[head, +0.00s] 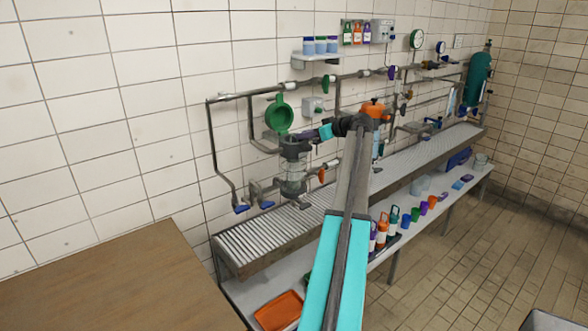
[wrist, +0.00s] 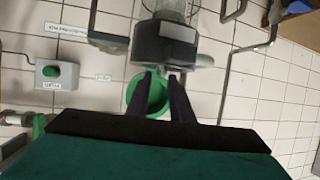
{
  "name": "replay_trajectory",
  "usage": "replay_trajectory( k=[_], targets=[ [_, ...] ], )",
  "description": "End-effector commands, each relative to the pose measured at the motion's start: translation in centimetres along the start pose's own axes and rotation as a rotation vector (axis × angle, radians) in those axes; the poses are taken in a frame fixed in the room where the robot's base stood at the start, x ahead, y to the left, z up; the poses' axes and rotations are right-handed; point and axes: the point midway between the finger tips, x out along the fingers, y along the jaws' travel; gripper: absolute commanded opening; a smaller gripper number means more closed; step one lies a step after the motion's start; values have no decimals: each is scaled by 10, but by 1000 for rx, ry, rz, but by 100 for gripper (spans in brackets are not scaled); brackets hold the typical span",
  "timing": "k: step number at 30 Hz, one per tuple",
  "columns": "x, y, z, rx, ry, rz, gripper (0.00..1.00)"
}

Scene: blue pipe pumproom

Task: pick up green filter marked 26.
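No marking 26 is legible, and I cannot tell which green thing is the filter. A round green part (head: 279,117), like a raised lid, stands above and behind a grey housing with a clear cylinder (head: 293,180). My gripper (head: 308,137) is beside the housing's top, in front of the wall. The green part (wrist: 148,106) shows behind the fingers. Any contact with the collar cannot be told.
Grey pipes (head: 246,94) with valves run along the tiled wall. A slatted bench (head: 262,226) stands below, with bottles and cups on its lower shelf (head: 250,293). A wooden tabletop (head: 120,285) fills the lower left. An orange tray (head: 279,311) lies low in front. The right floor is mostly clear.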

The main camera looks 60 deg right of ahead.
Motion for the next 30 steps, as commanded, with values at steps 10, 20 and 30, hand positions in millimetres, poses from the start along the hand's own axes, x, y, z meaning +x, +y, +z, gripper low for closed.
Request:
replay_trajectory(
  k=[10, 20, 30],
  targets=[
    [21, -1, -3, -1, 0, -3, 20],
    [54, -1, -2, 0, 0, -2, 20],
    [56, -1, -1, -1, 0, -1, 20]
  ],
)
